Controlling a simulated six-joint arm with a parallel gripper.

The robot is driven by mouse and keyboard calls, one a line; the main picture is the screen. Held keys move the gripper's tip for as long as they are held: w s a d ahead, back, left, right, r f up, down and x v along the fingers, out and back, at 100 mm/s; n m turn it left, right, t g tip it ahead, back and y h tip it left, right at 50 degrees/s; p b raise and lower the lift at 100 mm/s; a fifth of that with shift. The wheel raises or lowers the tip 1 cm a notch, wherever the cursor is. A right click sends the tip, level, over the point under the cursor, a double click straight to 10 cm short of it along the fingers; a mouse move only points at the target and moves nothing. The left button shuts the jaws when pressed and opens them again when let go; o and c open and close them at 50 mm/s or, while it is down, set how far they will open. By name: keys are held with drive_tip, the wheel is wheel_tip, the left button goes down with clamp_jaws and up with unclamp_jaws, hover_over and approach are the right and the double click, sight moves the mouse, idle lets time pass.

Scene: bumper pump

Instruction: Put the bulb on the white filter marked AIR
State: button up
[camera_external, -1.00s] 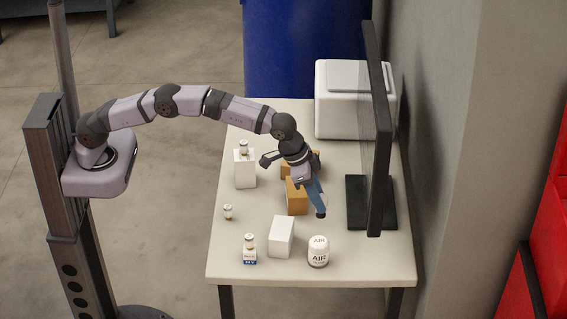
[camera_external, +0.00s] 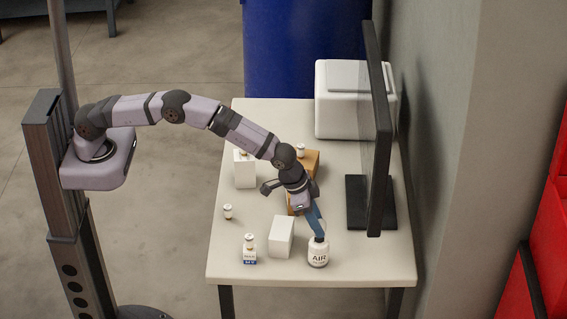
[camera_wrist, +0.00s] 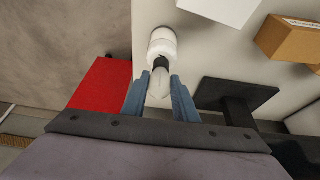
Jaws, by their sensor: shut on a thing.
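The white filter marked AIR (camera_external: 318,256) stands upright near the table's front right corner; its rounded white body also shows in the wrist view (camera_wrist: 163,41). My gripper (camera_external: 318,232) points down over it, with its blue fingers shut on the bulb. In the wrist view the pale, translucent bulb (camera_wrist: 159,84) sits between my fingertips (camera_wrist: 160,76), its black neck toward the filter. In the external view the dark lower end meets the filter's top. I cannot tell whether it is seated or just touching. My fingers hide most of the bulb there.
A white box (camera_external: 281,237) stands close left of the filter. A small blue-labelled bottle (camera_external: 249,250) and a small vial (camera_external: 228,211) are further left. Brown boxes (camera_external: 309,160) stand behind my gripper. A dark monitor (camera_external: 377,140) rises at right. The front table strip is clear.

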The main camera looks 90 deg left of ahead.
drive_tip(key=shift+f, duration=0.1)
drive_tip(key=shift+f, duration=0.1)
drive_tip(key=shift+f, duration=0.1)
drive_tip(key=o, duration=1)
drive_tip(key=shift+o, duration=0.2)
drive_tip(key=shift+r, duration=0.3)
drive_tip(key=b+v, duration=0.3)
drive_tip(key=v, duration=0.8)
drive_tip(key=shift+s+r, duration=0.25)
drive_tip(key=shift+r, duration=0.1)
